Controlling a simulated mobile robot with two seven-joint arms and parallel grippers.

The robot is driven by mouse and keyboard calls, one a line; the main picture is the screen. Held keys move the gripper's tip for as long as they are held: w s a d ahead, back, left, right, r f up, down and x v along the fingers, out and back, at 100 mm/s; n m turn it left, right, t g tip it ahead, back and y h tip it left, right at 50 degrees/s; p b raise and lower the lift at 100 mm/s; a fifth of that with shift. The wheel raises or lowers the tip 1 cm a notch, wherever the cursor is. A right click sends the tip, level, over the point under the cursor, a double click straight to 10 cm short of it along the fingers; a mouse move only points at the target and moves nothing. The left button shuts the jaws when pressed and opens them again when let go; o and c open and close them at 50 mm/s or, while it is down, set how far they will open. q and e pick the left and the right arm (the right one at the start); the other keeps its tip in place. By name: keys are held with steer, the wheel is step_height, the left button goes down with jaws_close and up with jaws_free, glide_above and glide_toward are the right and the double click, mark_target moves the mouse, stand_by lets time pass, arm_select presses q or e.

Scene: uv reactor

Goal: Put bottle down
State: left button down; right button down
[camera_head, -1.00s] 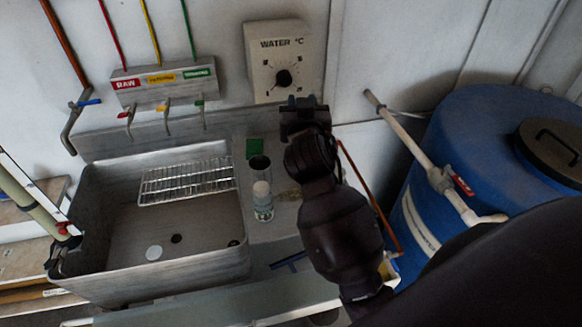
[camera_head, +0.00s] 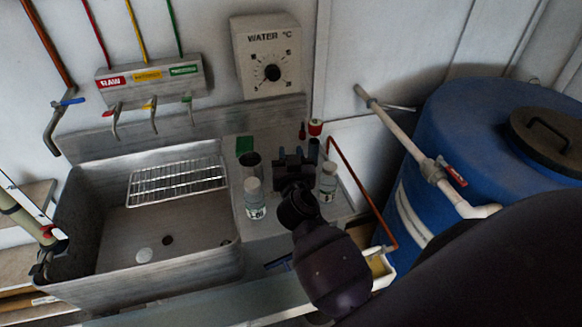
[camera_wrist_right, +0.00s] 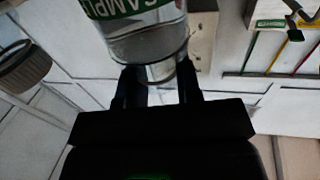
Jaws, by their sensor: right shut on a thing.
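My right gripper (camera_head: 296,158) is low over the ledge right of the sink.
The metal sink (camera_head: 105,225) with a wire rack (camera_head: 177,182) lies left. A dark open cup (camera_head: 251,165), a green block (camera_head: 244,145) and a red-topped item (camera_head: 315,127) are near the gripper. A copper pipe (camera_head: 362,195) and blue barrel (camera_head: 450,130) bound the right.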

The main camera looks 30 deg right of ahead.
step_height(320, 180, down, 3)
steer(key=shift+r+b, duration=0.1)
steer(key=shift+b, duration=0.3)
steer(key=shift+f, duration=0.35)
steer(key=shift+f+b, duration=0.35)
steer(key=shift+b, duration=0.15)
steer(key=c, duration=0.8)
jaws_free()
steer(key=shift+r, duration=0.15)
